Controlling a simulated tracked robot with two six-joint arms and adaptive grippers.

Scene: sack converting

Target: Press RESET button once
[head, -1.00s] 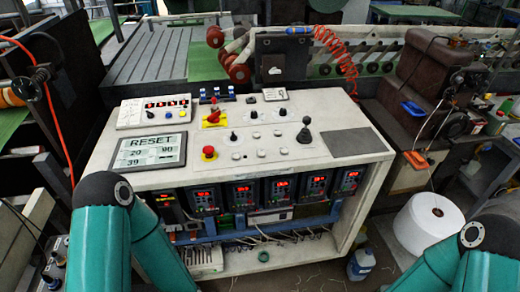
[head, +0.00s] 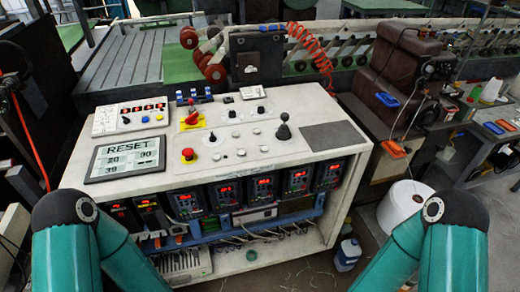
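The white control console (head: 290,153) stands in front of me. A screen (head: 125,158) at its left end reads RESET, with several numbers below. Behind the screen is a small panel (head: 103,124) with red digits and small buttons, including a blue one (head: 145,119) and a yellow one (head: 159,117). A red mushroom button (head: 188,154) sits right of the screen. I cannot read labels on the buttons, so I cannot tell which is RESET. My teal arms show at the lower left and lower right; both grippers are out of view.
A black-knobbed lever (head: 283,129), a red-and-yellow switch (head: 192,117) and several small knobs rise from the console top. A row of controllers with red digits (head: 262,188) fills its front. A white roll (head: 402,204) and a blue-and-white container (head: 347,254) stand on the floor at right.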

